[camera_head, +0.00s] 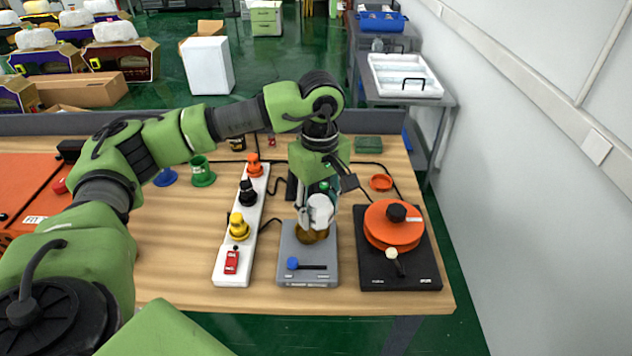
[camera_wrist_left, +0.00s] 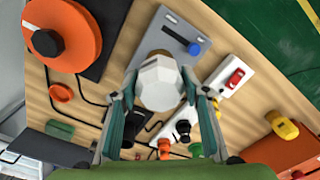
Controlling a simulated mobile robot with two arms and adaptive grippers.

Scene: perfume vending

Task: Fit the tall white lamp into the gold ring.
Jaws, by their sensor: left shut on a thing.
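The white faceted lamp (camera_head: 320,208) is held between the fingers of my left gripper (camera_head: 318,194), which is shut on it. In the left wrist view the lamp (camera_wrist_left: 160,84) sits between the two fingertips (camera_wrist_left: 161,92) and shows its faceted end. The gold ring (camera_head: 312,236) is on the grey device (camera_head: 290,262), directly below the lamp in the head view. The lamp overlaps the ring's upper part, so I cannot tell whether it is inside the ring or just above it. My right gripper is not in view.
A white strip (camera_head: 225,262) with coloured knobs stands left of the grey device. A black unit (camera_head: 400,276) with an orange disc (camera_head: 393,226) stands on the right. Green (camera_head: 203,178) and blue (camera_head: 165,178) funnel-like pieces are farther back. Cables cross the wooden table (camera_head: 180,240).

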